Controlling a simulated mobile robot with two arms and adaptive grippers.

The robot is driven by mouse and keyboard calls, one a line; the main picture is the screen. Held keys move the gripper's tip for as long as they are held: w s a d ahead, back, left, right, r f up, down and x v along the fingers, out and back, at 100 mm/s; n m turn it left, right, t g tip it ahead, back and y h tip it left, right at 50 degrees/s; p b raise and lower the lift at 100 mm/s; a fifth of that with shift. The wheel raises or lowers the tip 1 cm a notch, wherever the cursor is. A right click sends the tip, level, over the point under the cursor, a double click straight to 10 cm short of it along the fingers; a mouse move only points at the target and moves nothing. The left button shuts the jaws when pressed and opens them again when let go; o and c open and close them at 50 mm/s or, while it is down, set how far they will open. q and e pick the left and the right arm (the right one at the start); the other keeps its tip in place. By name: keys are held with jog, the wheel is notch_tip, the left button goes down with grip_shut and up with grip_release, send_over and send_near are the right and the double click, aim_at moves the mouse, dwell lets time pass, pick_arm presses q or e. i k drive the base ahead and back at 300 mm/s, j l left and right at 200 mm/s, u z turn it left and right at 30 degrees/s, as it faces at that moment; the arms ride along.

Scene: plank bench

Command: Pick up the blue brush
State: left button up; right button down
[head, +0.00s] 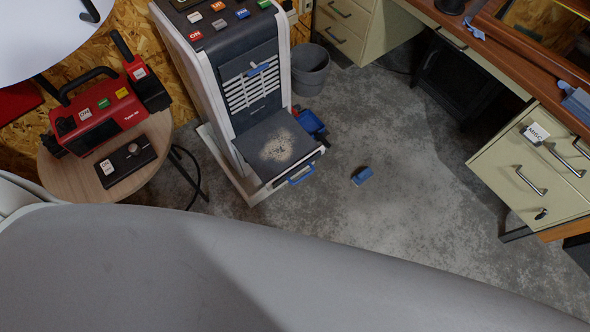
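A small blue block-shaped object (362,175) lies on the grey floor, right of the tall grey machine; it may be the blue brush, but it is too small to be sure. A blue and dark object like a dustpan (311,123) is beside the machine's right side. Neither of my grippers shows in the head view.
The machine (245,75) has a low tray with pale debris (279,148). A round wooden table (60,175) with a red device (105,105) stands left. A grey bin (311,72) stands behind. Cream drawers (520,165) and a wooden desk are right. Open floor lies between.

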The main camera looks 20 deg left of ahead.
aim_at(366, 173)
jog(key=k+l, duration=0.2)
jog(key=k, duration=0.15)
jog(key=k+l, duration=0.15)
jog(key=k, duration=0.2)
jog(key=k+l, duration=0.2)
jog(key=k, duration=0.15)
